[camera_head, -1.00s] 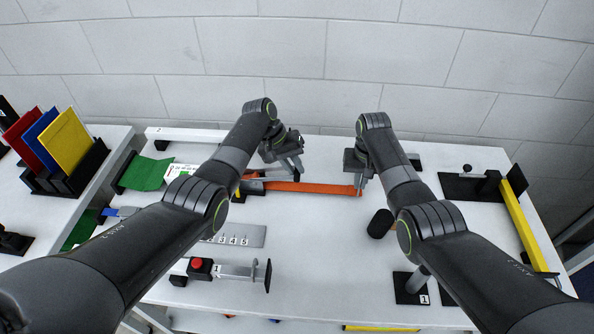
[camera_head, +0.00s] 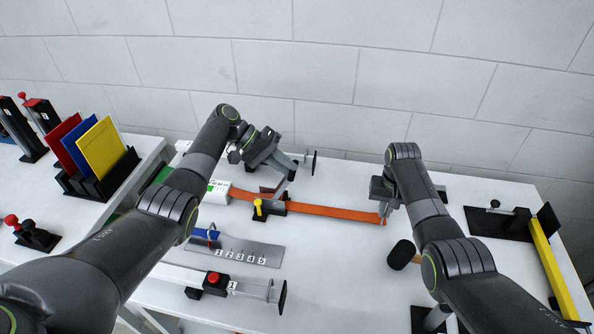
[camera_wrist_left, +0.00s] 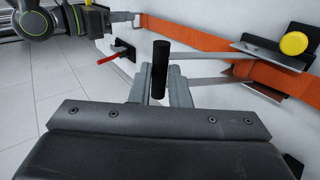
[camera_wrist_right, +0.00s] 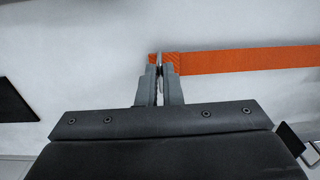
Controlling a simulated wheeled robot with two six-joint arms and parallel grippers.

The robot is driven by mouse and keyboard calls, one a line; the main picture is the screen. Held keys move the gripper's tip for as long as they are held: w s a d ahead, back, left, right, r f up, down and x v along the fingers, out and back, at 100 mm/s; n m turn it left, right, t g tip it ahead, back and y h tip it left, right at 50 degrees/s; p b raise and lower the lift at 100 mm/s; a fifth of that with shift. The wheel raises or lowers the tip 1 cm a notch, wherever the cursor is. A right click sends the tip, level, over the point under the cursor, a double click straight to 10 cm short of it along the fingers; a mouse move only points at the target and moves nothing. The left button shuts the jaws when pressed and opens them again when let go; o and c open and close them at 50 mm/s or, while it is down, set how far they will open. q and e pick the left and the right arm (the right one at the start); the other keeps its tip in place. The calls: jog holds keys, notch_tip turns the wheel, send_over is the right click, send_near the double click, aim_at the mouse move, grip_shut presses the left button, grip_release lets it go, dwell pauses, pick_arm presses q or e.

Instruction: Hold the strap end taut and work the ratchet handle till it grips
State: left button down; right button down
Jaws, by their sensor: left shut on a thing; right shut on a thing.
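The ratchet (camera_head: 272,207) with its yellow knob (camera_head: 258,206) sits on the white table, and the orange strap (camera_head: 330,211) runs right from it. My left gripper (camera_head: 287,178) is above and behind the ratchet. In the left wrist view its fingers are shut on the black grip (camera_wrist_left: 160,66) of the ratchet handle (camera_wrist_left: 210,81), whose metal bars lead to the ratchet body beside the yellow knob (camera_wrist_left: 293,43). My right gripper (camera_head: 384,212) is shut on the strap's right end (camera_wrist_right: 168,62). The strap looks straight between ratchet and right gripper.
A black cylinder (camera_head: 401,254) lies in front of my right gripper. A numbered plate (camera_head: 240,252) and a clamp with a red button (camera_head: 213,278) are at the front left. A yellow bar (camera_head: 553,265) edges the right side. The table's middle front is clear.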

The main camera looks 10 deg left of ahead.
pick_arm(q)
jog(key=a+f+h, duration=0.1)
jog(key=a+f, duration=0.1)
jog(key=a, duration=0.5)
jog(key=shift+s+f, duration=0.2)
jog(key=shift+s, duration=0.05)
dwell(0.4)
jog(key=c, duration=1.4)
grip_release()
jog(key=shift+d, duration=0.1)
jog(key=shift+o, duration=0.2)
jog(key=shift+w+r, duration=0.1)
jog(key=shift+r, duration=0.1)
